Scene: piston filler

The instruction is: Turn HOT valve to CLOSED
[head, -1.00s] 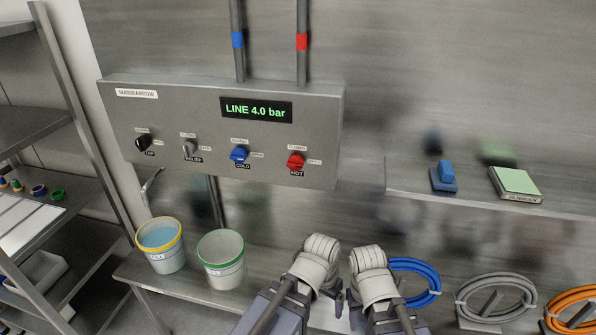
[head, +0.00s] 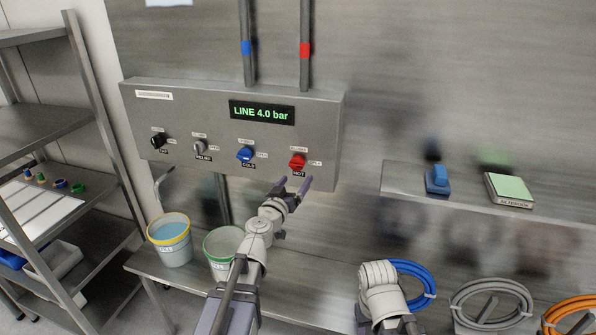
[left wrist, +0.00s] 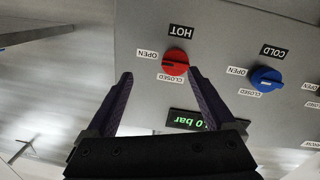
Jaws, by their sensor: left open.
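The red HOT valve knob (head: 298,162) is at the right of the grey panel's lower row. In the left wrist view the knob (left wrist: 175,62) appears upside down, with the OPEN label (left wrist: 147,54) to its left and the CLOSED label (left wrist: 170,78) below. A dark mark on the knob seems to lie toward OPEN. My left gripper (head: 296,184) is open and empty, just below the knob in the head view. In the wrist view its fingers (left wrist: 161,76) spread either side of the knob, apart from it. My right arm is at the bottom; its fingers cannot be made out.
The blue COLD knob (head: 245,154) sits left of HOT, with RELIEF (head: 199,147) and TAP (head: 158,142) knobs further left. The display (head: 262,113) reads LINE 4.0 bar. Two buckets, yellow-rimmed (head: 172,252) and green-rimmed (head: 218,268), stand on the bench below. Coiled hoses hang at right.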

